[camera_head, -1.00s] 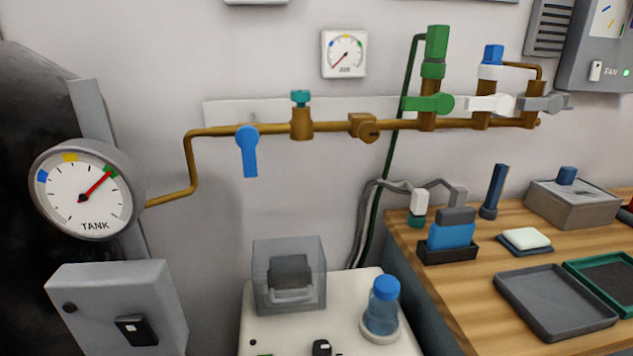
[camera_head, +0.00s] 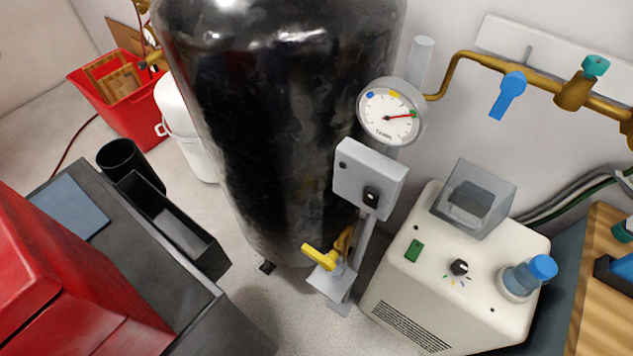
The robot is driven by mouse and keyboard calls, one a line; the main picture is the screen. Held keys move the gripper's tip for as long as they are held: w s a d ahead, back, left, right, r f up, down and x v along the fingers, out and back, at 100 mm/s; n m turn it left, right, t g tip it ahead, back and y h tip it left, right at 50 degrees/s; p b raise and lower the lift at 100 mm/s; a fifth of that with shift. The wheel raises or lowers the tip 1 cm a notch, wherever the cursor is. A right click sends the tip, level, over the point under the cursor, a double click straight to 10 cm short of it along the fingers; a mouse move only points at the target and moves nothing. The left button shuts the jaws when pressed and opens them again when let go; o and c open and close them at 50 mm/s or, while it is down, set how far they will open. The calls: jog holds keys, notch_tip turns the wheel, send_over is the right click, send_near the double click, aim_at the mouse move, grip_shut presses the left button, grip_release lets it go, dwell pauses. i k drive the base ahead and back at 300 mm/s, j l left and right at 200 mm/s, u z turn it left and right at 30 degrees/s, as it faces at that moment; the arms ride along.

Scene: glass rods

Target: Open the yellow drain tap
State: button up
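The yellow drain tap (camera_head: 319,257) is low beside the foot of a large black tank (camera_head: 285,120), near the floor. Its yellow lever points to the left, and a brass pipe rises behind it. A grey plate lies just below it. Whether the tap is open or shut I cannot tell. My gripper is not in view.
A round gauge (camera_head: 390,113) and a grey switch box (camera_head: 370,178) stand above the tap. A white machine (camera_head: 455,270) with a blue-capped jar is close on the right. A grey bench (camera_head: 150,265) with a red box is at left. Bare floor shows between bench and tank.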

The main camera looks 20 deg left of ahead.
aim_at(327, 262)
jog(key=u, duration=0.85)
